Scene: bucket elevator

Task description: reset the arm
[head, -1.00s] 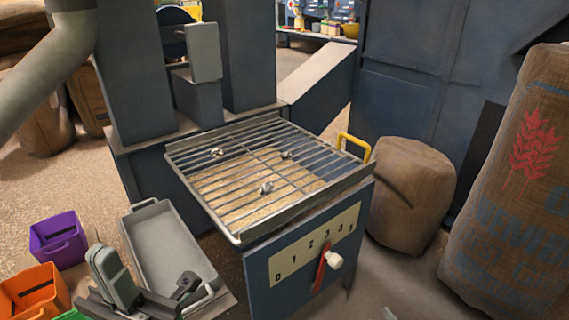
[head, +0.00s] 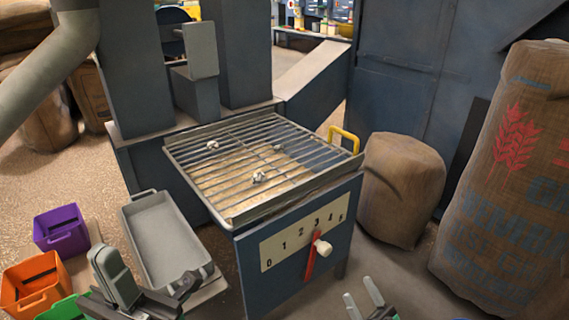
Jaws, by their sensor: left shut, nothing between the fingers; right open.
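My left gripper (head: 188,284) is low at the left, shut and empty, in front of the near end of the grey tray (head: 161,232). I cannot tell whether it touches the tray. My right gripper (head: 362,299) is at the bottom edge, right of the blue hopper box (head: 292,262). Its two pale fingers are apart with nothing between them. The rest of both arms is mostly out of frame.
A bar grate (head: 230,200) covers the hopper, with small pale lumps (head: 259,177) on it. The red lever (head: 310,262) with white knob points near 3. A purple bin (head: 61,230), orange bin (head: 33,284), green bin (head: 62,309) and sacks (head: 402,190) stand around.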

